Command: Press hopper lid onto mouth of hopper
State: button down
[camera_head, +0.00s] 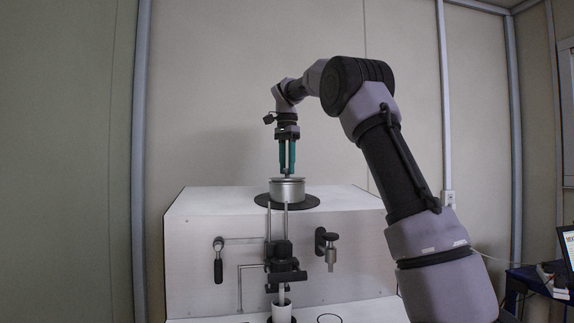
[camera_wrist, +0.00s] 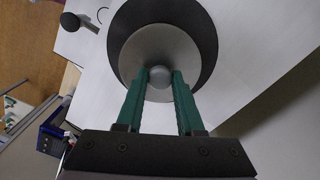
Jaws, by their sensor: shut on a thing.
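The hopper (camera_head: 287,192) is a short silver cylinder on top of the white analyser box, with a black round flange around its base. The hopper lid (camera_wrist: 135,57) is a grey disc with a round knob (camera_wrist: 160,77) at its middle; in the head view it lies over the hopper's mouth. Whether it is fully seated cannot be told. My gripper (camera_head: 287,172) points straight down above the hopper. Its green fingers are shut on the lid's knob, as the wrist view (camera_wrist: 160,82) shows.
The white analyser box (camera_head: 200,245) has a crank handle (camera_head: 218,262) and a dark valve (camera_head: 326,242) on its front. A white cup (camera_head: 281,311) stands below the central mechanism. A blue bench (camera_head: 530,280) with a screen is at the far right. The box top beside the flange is clear.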

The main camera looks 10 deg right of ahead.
jog(key=shift+f, duration=0.3)
jog(key=shift+c, duration=2.3)
grip_release()
